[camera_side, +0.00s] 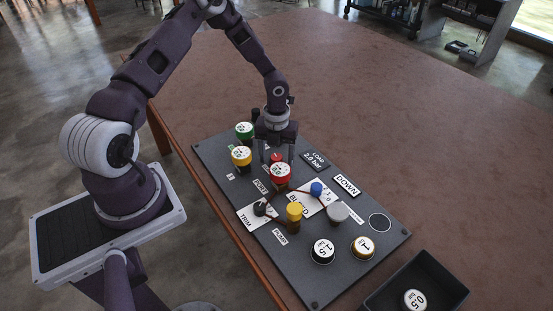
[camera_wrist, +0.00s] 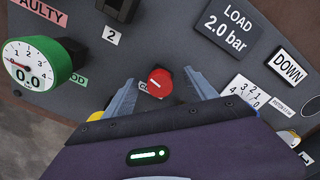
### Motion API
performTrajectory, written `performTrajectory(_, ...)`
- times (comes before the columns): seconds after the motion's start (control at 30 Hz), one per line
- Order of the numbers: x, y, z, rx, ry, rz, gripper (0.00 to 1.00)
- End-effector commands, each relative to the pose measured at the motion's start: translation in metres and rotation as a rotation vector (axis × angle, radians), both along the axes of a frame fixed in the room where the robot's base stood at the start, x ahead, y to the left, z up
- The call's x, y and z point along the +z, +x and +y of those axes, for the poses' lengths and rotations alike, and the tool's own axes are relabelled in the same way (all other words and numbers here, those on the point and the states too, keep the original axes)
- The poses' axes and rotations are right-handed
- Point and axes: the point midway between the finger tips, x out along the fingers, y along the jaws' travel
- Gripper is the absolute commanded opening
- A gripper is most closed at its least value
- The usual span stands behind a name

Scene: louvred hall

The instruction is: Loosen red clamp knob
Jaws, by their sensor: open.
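The red clamp knob (camera_wrist: 159,82) is a small round red cap with a pale line across its top, near the middle of the wrist view. In the side view the red knob (camera_side: 276,157) shows just behind the red-rimmed gauge (camera_side: 281,174). My gripper (camera_wrist: 159,76) is open, with one pale finger on each side of the knob and visible gaps between. In the side view my gripper (camera_side: 277,153) points down over the panel at the knob. Whether the fingertips reach down to the knob's height is hard to tell.
The dark panel (camera_side: 220,165) also bears a green gauge (camera_side: 244,130) and a yellow gauge (camera_side: 241,155) close by. A blue knob (camera_side: 316,188), yellow knob (camera_side: 294,211) and grey knob (camera_side: 337,212) stand nearer the camera. A black bin (camera_side: 450,288) holds a disc marked 0.5. The brown table behind is clear.

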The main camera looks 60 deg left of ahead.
Motion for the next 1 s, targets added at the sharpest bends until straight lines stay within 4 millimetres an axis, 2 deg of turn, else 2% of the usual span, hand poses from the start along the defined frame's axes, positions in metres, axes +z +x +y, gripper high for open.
performTrajectory(0.03,-0.0005,-0.0001,-0.0004,-0.172,-0.003,0.000,0.66)
performTrajectory(0.1,-0.0003,-0.0001,-0.0004,-0.373,-0.002,0.000,0.66)
performTrajectory(0.13,-0.0003,-0.0003,-0.0001,-0.417,0.000,0.001,0.66)
performTrajectory(0.7,-0.0064,-0.0004,-0.0005,-0.432,0.000,0.001,0.66)
performTrajectory(0.77,-0.0063,-0.0004,-0.0005,-0.432,0.000,0.001,0.56)
performTrajectory(1.0,-0.0063,-0.0004,-0.0004,-0.431,0.000,0.001,0.09)
